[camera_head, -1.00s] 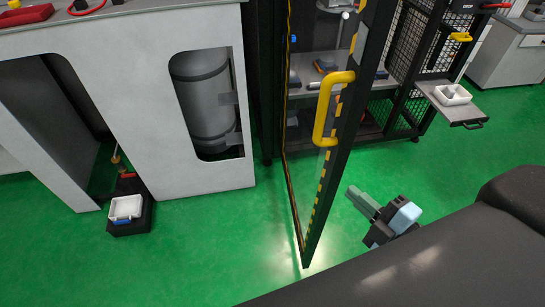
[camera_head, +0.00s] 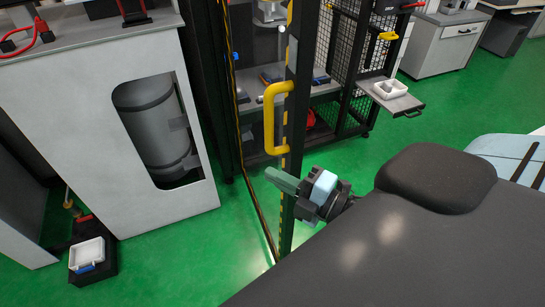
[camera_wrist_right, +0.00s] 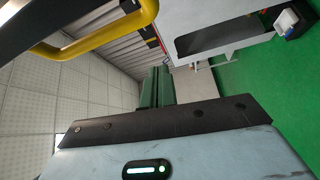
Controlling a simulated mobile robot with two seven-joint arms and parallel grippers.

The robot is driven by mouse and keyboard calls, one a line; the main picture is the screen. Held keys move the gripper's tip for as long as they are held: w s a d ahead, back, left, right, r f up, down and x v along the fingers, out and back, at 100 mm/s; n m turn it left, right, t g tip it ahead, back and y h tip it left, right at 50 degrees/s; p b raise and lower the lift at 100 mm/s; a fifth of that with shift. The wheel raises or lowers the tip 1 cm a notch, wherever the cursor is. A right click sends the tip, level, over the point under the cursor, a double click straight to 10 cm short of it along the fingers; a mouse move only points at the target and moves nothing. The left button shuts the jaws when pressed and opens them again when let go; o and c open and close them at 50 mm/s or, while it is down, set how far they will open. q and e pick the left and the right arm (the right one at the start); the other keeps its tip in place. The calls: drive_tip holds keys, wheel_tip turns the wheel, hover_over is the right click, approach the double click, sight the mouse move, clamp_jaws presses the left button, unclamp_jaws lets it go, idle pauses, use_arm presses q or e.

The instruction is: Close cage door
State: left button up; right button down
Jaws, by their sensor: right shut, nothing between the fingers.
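The cage door (camera_head: 289,150) stands open, seen nearly edge-on, with a black frame and yellow-black striped edging. Its yellow handle (camera_head: 270,118) faces left in the head view. The handle also shows close by at the upper left of the right wrist view (camera_wrist_right: 95,42). My right gripper (camera_head: 280,180) is shut and empty, with its green fingers at the door's edge, below the handle. I cannot tell whether it touches the door. In the right wrist view the shut green fingers (camera_wrist_right: 156,88) point away from the camera. My left gripper is not in view.
The cage (camera_head: 345,60) with mesh walls stands behind the door; a side shelf holds a white tray (camera_head: 390,89). A grey cabinet (camera_head: 100,100) with a cylinder inside stands left. A black box with a white tray (camera_head: 86,253) sits on the green floor. Floor right of the door is clear.

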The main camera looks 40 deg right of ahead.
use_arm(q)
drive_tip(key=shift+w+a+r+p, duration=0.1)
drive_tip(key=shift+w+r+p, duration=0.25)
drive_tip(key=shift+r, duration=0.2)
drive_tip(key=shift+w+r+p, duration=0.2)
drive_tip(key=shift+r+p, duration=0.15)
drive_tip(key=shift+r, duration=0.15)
use_arm(e)
drive_tip(key=w, duration=0.1)
drive_tip(key=w+d, duration=0.1)
drive_tip(key=w, duration=0.1)
drive_tip(key=w+d, duration=0.1)
drive_tip(key=w, duration=0.1)
drive_tip(key=shift+f, duration=0.15)
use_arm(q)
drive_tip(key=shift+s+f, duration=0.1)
use_arm(e)
drive_tip(key=shift+d, duration=0.15)
